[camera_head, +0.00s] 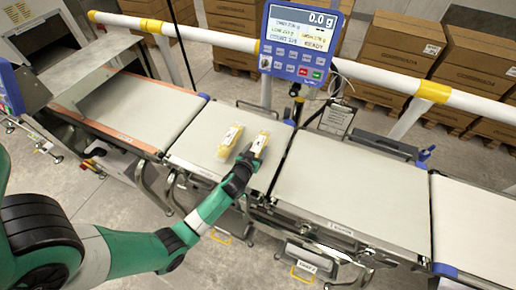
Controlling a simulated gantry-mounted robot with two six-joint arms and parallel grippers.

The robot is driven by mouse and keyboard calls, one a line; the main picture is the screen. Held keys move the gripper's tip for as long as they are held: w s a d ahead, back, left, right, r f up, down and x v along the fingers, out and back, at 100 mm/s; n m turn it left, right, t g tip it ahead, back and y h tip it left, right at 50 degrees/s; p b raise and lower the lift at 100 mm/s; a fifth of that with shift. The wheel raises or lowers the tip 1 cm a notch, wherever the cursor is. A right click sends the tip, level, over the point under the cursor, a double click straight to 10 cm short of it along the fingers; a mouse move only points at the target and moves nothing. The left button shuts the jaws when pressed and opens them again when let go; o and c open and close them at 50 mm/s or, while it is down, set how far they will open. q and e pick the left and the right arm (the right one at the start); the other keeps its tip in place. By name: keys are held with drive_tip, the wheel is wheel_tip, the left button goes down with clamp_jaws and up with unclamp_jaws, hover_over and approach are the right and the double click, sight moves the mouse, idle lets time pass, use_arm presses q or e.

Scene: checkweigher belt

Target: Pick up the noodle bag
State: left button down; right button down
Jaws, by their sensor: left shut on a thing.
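Two small pale yellow and white bags that look like noodle bags are at the middle belt section (190,152). The left bag (229,141) lies on the belt, apart from my gripper. The right noodle bag (261,141) is at my left gripper (250,157), which is shut on its near end. The dark gripper hides that end of the bag. I cannot tell whether this bag touches the belt or is slightly raised. My right gripper is not in view.
A blue display (300,42) reading 0.0 g stands behind the belts on a post. A white and yellow rail (365,75) runs along the back. An empty belt section (350,195) lies to the right. Cardboard boxes (478,57) stand behind.

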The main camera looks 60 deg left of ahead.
use_arm(q)
drive_tip(key=shift+r, duration=0.5)
wheel_tip(320, 180, up, 3)
drive_tip(key=shift+f+p, duration=0.1)
drive_tip(key=shift+p, duration=0.9)
drive_tip(key=d+r, duration=0.1)
drive_tip(key=r, duration=0.1)
drive_tip(key=s+d+r+p, duration=0.1)
drive_tip(key=d, duration=0.1)
drive_tip(key=shift+r, duration=0.35)
drive_tip(key=s+d+r+p, duration=0.3)
drive_tip(key=d+r+p, duration=0.2)
drive_tip(key=d, duration=0.5)
drive_tip(key=shift+s+d+r+p, duration=0.15)
drive_tip(key=shift+s+r+p, duration=0.15)
drive_tip(key=shift+p, duration=0.6)
